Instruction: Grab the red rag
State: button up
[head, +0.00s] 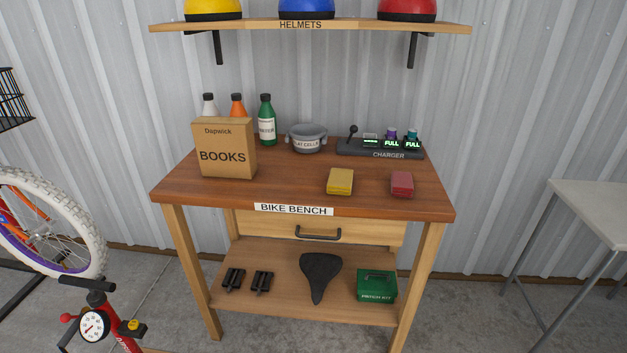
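The red rag (402,184) is a small folded block lying flat on the wooden bike bench (285,190), near its front right corner. A yellow folded rag (340,181) lies to its left, with bare bench top between them. Nothing covers the red rag. My gripper is not in the head view.
A charger (380,150) stands behind the red rag. A grey bowl (307,138), bottles (267,120) and a books box (224,148) stand farther left. A helmet shelf (310,26) hangs above. A bike pump (100,320) stands at front left, a pale table (595,205) at right.

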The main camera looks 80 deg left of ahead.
aim_at(402, 182)
jog(key=u, duration=2.4)
